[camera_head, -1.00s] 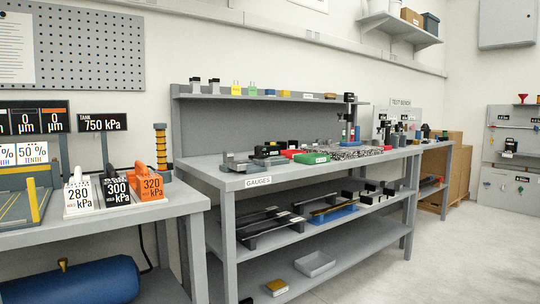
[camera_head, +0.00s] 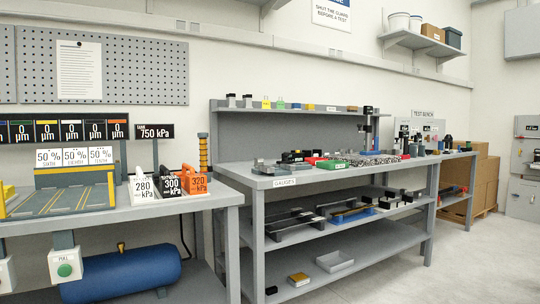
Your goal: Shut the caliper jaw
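I cannot pick out the caliper or its jaw with certainty at this distance. The bench marked GAUGES (camera_head: 240,172) stands in the middle of the view with several small tools on its top. A grey metal device (camera_head: 265,167) sits at the left end of that top. Long dark bar-shaped tools (camera_head: 295,222) lie on the shelf below. My gripper is not in view.
A left bench (camera_head: 210,196) holds kPa blocks, an orange one (camera_head: 195,181) among them, and a yellow-edged grey fixture (camera_head: 60,198). A blue tank (camera_head: 120,277) lies beneath. Cardboard boxes (camera_head: 484,180) stand at the right. The floor (camera_head: 400,280) at front right is clear.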

